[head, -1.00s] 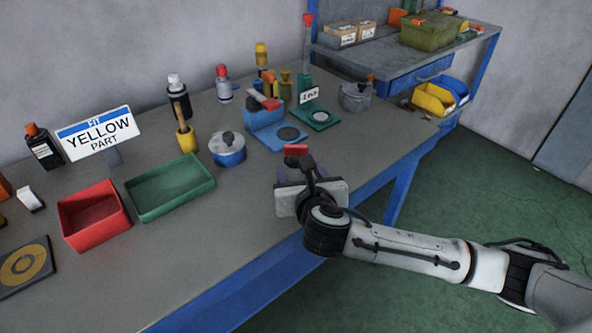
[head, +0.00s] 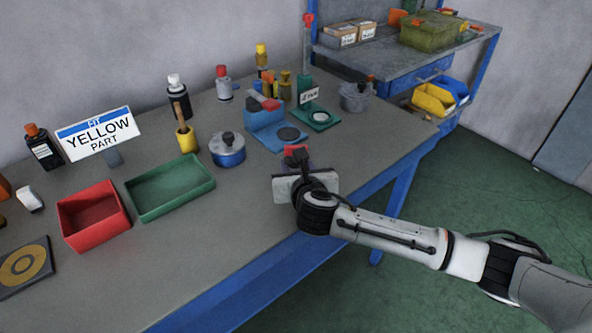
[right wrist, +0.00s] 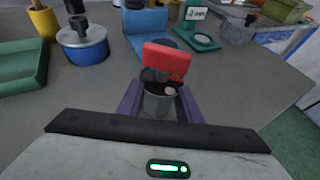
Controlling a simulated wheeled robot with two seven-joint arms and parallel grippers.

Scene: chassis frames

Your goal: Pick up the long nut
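I cannot pick out a long nut with certainty. In the right wrist view, a grey round part (right wrist: 158,101) sits between the two purple fingers of my right gripper (right wrist: 158,94). A red block (right wrist: 166,60) stands just beyond it, with a dark piece at its lower edge. In the head view, the red block (head: 294,151) is at the bench's front edge, partly covered by my right gripper (head: 294,166). The purple fingers look spread, one on each side of the grey part; contact is unclear. My left gripper is not in view.
A blue holder (head: 265,122), a green stand (head: 318,117) and a blue-grey can (head: 227,149) stand behind the gripper. A green tray (head: 170,203) and a red tray (head: 92,238) lie to the left.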

